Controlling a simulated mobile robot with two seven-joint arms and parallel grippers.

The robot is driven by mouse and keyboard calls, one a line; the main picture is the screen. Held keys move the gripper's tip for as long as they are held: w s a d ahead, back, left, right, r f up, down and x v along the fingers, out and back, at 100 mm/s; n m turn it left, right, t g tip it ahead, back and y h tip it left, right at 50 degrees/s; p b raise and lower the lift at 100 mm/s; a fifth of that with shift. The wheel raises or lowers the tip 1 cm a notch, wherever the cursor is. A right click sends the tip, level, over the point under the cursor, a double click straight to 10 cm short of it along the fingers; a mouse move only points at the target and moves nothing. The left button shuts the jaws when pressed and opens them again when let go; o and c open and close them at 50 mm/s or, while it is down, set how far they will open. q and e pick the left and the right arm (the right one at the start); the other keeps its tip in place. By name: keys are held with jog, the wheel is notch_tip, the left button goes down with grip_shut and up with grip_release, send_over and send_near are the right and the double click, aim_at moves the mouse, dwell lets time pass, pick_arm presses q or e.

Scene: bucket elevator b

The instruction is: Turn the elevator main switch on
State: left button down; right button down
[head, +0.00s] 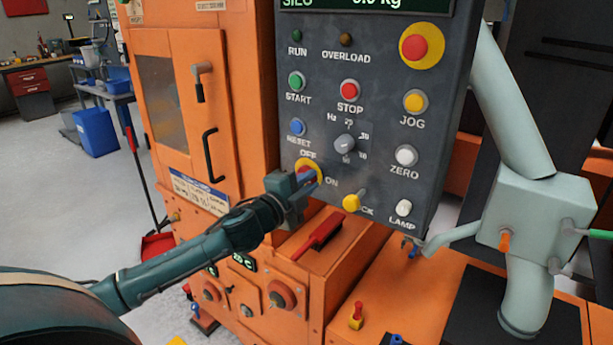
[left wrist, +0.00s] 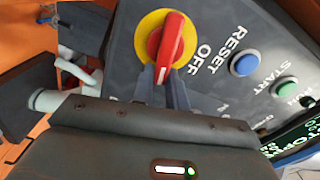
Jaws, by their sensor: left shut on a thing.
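The main switch is a red rotary handle on a yellow disc, on the dark control panel (head: 380,120). In the head view its yellow disc (head: 308,164) shows below the word OFF, with ON to its lower right. My left gripper (head: 312,178) covers much of it. In the left wrist view the red handle (left wrist: 172,40) stands lengthwise, slightly tilted, with the word OFF to the right of the disc. My left gripper's fingers (left wrist: 163,78) are shut on the handle's near end. My right gripper is in neither view.
A selector knob (head: 344,143), a yellow switch (head: 353,202) and several buttons surround the main switch. A red lever (head: 320,236) rises from the orange housing below. A pale pipe box (head: 545,215) stands at the right. Left of the panel is an orange cabinet door (head: 180,110).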

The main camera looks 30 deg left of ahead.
pick_arm(q)
jog(key=shift+f+m, duration=0.25)
jog(key=shift+m, duration=0.35)
jog(key=shift+a+f+m, duration=0.1)
jog(key=shift+m, duration=0.4)
jog(key=c, duration=1.4)
grip_release()
